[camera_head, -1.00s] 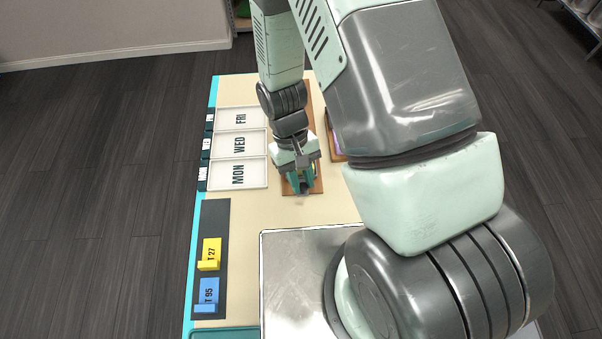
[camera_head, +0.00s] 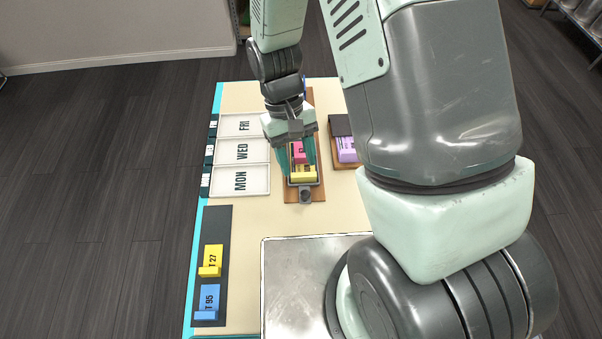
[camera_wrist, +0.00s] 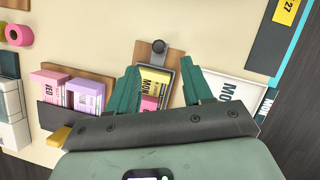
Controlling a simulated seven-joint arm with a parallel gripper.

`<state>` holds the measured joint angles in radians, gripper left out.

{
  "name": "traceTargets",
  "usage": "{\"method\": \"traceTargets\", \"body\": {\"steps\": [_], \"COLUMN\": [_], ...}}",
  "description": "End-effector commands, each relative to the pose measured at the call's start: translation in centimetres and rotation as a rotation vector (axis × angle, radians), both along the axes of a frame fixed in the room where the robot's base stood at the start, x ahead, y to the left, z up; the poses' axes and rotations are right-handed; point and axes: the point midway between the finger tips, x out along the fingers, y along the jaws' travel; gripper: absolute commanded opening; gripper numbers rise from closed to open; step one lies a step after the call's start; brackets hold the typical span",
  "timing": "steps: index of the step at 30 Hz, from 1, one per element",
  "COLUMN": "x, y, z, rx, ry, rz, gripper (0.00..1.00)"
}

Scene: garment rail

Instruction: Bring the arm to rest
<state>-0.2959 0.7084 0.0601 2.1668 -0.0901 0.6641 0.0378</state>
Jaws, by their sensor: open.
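My gripper (camera_head: 298,158) is open, with its green fingers above a brown wooden board (camera_head: 302,194) that has a grey holder with a round knob. In the head view a yellow block (camera_head: 303,174) and a pink block (camera_head: 299,153) lie on the board, between or below the fingers. In the wrist view the open fingers (camera_wrist: 160,90) point at the board, and the yellow block (camera_wrist: 155,80) shows between them. Nothing is seen gripped. My arm covers much of the right side of the head view.
White trays MON (camera_head: 254,181), WED (camera_head: 255,151) and FRI (camera_head: 257,125) stand left of the board. A dark strip (camera_head: 217,222) holds yellow T 27 and blue T 95 blocks. A wooden rack (camera_head: 342,125) with a purple block (camera_head: 346,149) is to the right. A metal plate (camera_head: 290,290) lies nearer.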

Motion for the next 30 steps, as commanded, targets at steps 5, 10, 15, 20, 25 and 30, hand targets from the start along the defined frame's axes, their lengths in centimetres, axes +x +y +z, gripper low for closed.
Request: {"method": "traceTargets", "body": {"steps": [5, 10, 15, 20, 25, 30], "x": [0.7, 0.7, 0.7, 0.7, 0.9, 2.0], "y": [0.3, 0.3, 0.3, 0.3, 0.2, -0.6], "z": [1.7, 2.0, 2.0, 2.0, 2.5, 7.0], "rx": [0.001, 0.0, 0.0, 0.0, 0.002, 0.025], "ry": [-0.001, 0.002, 0.002, 0.002, -0.009, -0.101], "rz": [-0.001, 0.0, 0.0, 0.0, -0.005, -0.038], "gripper": [0.5, 0.5, 0.5, 0.5, 0.5, 0.5]}}
